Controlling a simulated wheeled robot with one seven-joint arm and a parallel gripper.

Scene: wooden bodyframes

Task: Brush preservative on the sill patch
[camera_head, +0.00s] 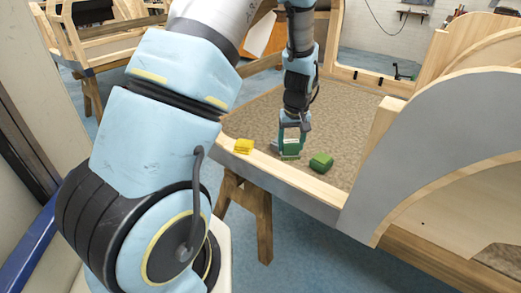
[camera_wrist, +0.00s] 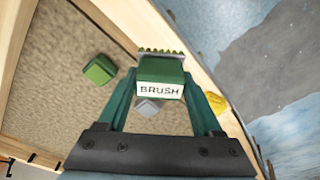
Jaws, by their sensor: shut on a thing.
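My gripper (camera_head: 291,139) is shut on a green brush (camera_head: 290,153), above the brown speckled floor panel just inside the sill. In the wrist view the brush (camera_wrist: 160,72) sits between my two green fingers. The wooden sill (camera_head: 284,174) has a grey outer face and runs along the panel's near edge. A yellow block (camera_head: 243,146) rests on it, left of my gripper; it also shows in the wrist view (camera_wrist: 217,103). I cannot make out a distinct sill patch.
A green block (camera_head: 321,161) lies on the panel right of my gripper. A small grey piece (camera_wrist: 148,107) shows below the brush in the wrist view. A grey-faced wooden arch (camera_head: 430,140) stands on the right. A wooden trestle (camera_head: 250,205) supports the frame. The panel behind is clear.

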